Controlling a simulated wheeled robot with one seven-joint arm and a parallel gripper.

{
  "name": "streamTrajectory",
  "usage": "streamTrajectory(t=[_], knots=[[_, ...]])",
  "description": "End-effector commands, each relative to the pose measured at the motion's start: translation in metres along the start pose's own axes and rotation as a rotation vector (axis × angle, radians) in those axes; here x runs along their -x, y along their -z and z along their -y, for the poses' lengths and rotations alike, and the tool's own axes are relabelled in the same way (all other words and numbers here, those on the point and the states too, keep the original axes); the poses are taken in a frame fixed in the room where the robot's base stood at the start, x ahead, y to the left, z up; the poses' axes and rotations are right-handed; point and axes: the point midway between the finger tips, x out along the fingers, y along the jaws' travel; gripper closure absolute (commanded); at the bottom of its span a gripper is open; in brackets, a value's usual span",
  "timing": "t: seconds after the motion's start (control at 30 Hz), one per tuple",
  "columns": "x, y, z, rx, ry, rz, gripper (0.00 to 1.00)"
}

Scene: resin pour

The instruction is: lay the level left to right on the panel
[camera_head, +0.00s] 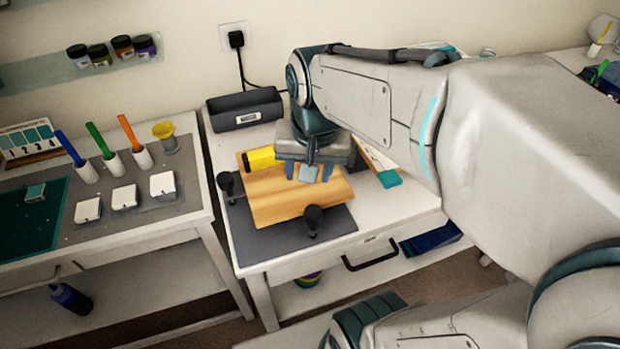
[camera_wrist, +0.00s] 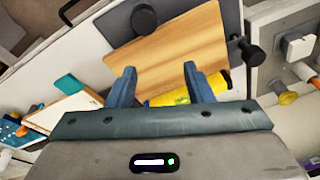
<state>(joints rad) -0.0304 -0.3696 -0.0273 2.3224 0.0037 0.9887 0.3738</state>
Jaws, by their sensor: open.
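The yellow level (camera_head: 261,159) shows at the back left of the wooden panel (camera_head: 280,203); my gripper hides its right part in the head view. In the wrist view the level (camera_wrist: 178,97) lies along an edge of the panel (camera_wrist: 178,58), roughly in line with that edge. I cannot tell whether it rests fully on the panel. My gripper (camera_head: 308,173) is open above the panel's back part. In the wrist view its fingers (camera_wrist: 159,86) are apart, with part of the level showing between them; contact is not clear.
Black knobs (camera_head: 313,220) (camera_head: 226,186) stand at the panel's front and left on a dark mat (camera_head: 262,247). A labelled dark bin (camera_head: 245,109) stands behind. A teal-ended item (camera_head: 389,179) lies to the right. The left bench (camera_head: 150,226) holds cups and white blocks.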

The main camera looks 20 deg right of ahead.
Motion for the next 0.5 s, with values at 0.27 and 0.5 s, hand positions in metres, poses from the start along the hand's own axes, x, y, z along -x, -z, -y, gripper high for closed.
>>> streamTrajectory(t=[0.27,0.5], knots=[[-0.017,-0.045,-0.019,0.344,-0.001,-0.059,0.53],[-0.018,-0.048,-0.02,0.374,-0.003,-0.062,0.53]])
